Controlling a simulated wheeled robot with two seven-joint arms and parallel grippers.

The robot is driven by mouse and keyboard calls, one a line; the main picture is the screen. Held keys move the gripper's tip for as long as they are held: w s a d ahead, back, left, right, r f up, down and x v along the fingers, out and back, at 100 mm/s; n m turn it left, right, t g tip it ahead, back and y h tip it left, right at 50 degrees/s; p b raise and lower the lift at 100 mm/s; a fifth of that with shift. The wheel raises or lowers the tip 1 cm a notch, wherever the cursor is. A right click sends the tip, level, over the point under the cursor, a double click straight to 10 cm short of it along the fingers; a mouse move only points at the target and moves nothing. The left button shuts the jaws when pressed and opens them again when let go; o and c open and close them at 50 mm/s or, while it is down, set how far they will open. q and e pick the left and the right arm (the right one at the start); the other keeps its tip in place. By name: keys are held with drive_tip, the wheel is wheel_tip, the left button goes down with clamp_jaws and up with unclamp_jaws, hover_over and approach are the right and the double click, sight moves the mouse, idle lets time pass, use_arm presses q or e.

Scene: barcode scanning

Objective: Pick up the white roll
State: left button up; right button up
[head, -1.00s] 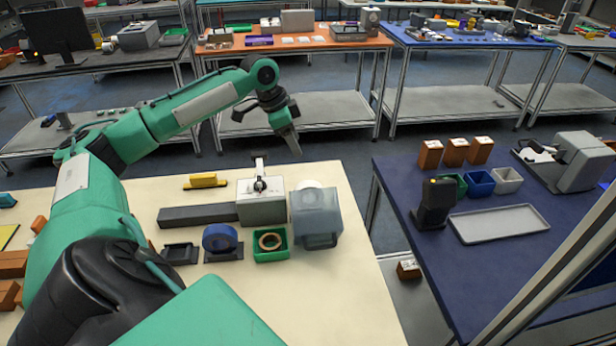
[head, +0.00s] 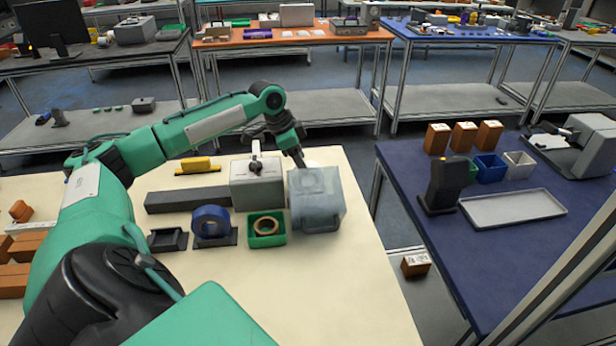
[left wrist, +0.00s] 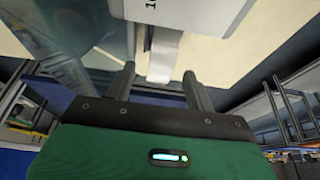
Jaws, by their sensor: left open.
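My left gripper (head: 299,160) is open. In the head view it points down just behind the translucent grey bin (head: 318,205), beside the light grey printer-like box (head: 257,185). In the left wrist view its two fingers (left wrist: 158,72) stand apart. A pale white piece (left wrist: 163,57), which looks like the white roll, lies between and just beyond the fingertips, close to the white box (left wrist: 190,12). I cannot tell whether the fingers touch it. In the head view the roll is mostly hidden behind the bin.
A blue tape roll (head: 211,222), a green tray (head: 266,230) holding a brown ring and a dark bar (head: 187,199) are on the cream table (head: 350,290). A blue table (head: 500,250) to the right bears a black scanner (head: 443,185) and a grey tray (head: 513,208). A gap separates the tables.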

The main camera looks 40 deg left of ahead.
use_arm(q)
drive_tip(key=shift+w+d+f, duration=0.15)
drive_tip(key=shift+f, duration=0.45)
drive_tip(key=shift+w+d+f, duration=0.2)
drive_tip(key=shift+w+f, duration=0.05)
drive_tip(key=shift+f, duration=0.2)
drive_tip(key=p+x, duration=0.1)
drive_tip(key=x, duration=0.3)
drive_tip(key=shift+w, duration=0.15)
drive_tip(key=c, duration=1.1)
use_arm(e)
drive_tip(key=shift+s+r, duration=0.25)
drive_tip(key=shift+s, duration=0.25)
drive_tip(key=shift+s, duration=0.1)
